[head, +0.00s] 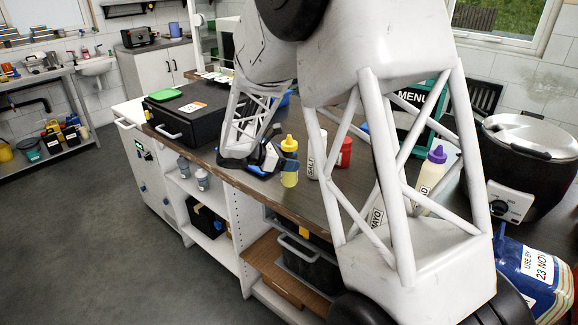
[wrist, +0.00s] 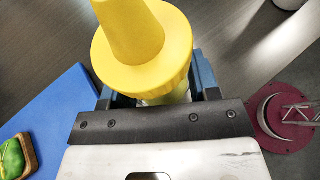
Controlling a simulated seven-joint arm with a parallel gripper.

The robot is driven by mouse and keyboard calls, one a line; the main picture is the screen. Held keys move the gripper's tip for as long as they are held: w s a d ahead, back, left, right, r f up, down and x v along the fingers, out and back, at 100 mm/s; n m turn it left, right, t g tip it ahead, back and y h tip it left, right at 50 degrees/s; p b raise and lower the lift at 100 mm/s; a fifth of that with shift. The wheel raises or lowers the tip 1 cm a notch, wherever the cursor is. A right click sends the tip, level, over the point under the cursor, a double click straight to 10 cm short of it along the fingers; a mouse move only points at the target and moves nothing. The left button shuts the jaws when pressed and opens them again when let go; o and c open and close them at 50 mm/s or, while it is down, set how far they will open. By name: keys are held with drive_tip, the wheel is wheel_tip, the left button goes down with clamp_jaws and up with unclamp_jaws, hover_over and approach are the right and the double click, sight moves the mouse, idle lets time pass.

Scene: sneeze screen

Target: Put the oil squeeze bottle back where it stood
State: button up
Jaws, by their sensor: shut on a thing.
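The oil squeeze bottle (head: 289,178), pale yellow with a yellow nozzle cap, is upright near the front edge of the counter in the head view. Its cap (wrist: 142,50) fills the upper middle of the wrist view. My gripper (head: 274,160) is shut on the bottle's body, below the cap. In the wrist view the cap and a dark plate hide most of the fingers and the bottle's body. I cannot tell whether the bottle's base touches the counter.
A white bottle (head: 313,157) and red container (head: 345,152) stand just right of it. A purple-capped bottle (head: 431,178) and black cooker (head: 525,160) are farther right. A black case (head: 185,112) lies left. The wrist view shows a blue board (wrist: 50,115) and dark-red disc (wrist: 270,132).

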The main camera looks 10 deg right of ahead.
drive_tip(key=shift+f, duration=0.95)
drive_tip(key=shift+f, duration=0.1)
drive_tip(key=o, duration=1)
drive_tip(key=shift+o, duration=0.2)
drive_tip(key=shift+s+a+r, duration=0.1)
drive_tip(key=shift+a+r, duration=0.2)
drive_tip(key=shift+a, duration=0.15)
drive_tip(key=v, duration=1.1)
